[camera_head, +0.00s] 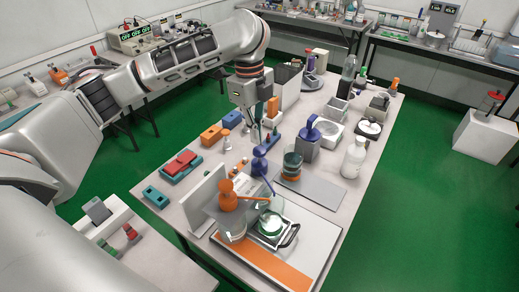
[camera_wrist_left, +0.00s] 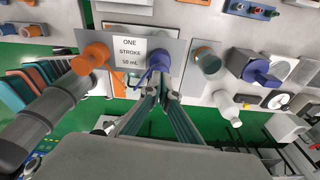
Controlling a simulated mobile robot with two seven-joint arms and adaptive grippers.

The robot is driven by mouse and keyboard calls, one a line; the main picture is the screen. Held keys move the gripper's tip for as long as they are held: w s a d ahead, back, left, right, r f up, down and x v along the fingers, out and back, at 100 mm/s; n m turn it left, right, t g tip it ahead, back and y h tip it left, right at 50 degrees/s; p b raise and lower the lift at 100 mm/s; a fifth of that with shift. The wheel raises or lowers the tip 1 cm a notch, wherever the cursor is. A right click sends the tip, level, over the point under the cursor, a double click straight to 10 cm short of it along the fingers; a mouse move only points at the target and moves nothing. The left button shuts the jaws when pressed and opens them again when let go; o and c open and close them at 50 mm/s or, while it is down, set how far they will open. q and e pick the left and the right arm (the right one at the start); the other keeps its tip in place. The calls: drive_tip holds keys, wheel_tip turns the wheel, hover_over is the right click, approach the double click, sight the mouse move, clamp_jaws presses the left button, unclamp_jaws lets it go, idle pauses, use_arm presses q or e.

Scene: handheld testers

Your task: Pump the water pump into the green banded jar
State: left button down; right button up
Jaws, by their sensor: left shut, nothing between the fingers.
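Two pumps stand side by side: one with an orange head (camera_head: 228,196) and one with a blue-purple head (camera_head: 259,165). Both spouts point toward the jar. Which one holds water is not readable. The green banded jar (camera_head: 270,224) is clear glass and stands upright on a small framed platform below the spouts. My left gripper (camera_head: 257,139) is shut and empty, just above the blue pump head. In the left wrist view its fingertips (camera_wrist_left: 163,93) point at the blue pump head (camera_wrist_left: 159,62); contact cannot be told. The right gripper is not in view.
A sign reading "ONE STROKE 50 mL" (camera_wrist_left: 130,50) sits between the pump heads in the wrist view.

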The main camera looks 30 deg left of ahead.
use_arm(q)
drive_tip(key=shift+d+f, duration=0.1)
drive_tip(key=shift+f, duration=0.65)
drive_tip(key=shift+f, duration=0.15)
drive_tip(key=shift+s+f, duration=0.1)
drive_tip(key=shift+f, duration=1.85)
drive_tip(key=shift+a+r, duration=0.55)
drive_tip(key=shift+a, duration=1.1)
approach(256, 149)
drive_tip(key=a+r, duration=0.1)
drive_tip(key=w+a+r, duration=0.1)
drive_tip(key=a, duration=0.1)
drive_tip(key=shift+w+r, duration=0.1)
drive_tip(key=shift+r, duration=0.2)
drive_tip(key=shift+f, duration=0.1)
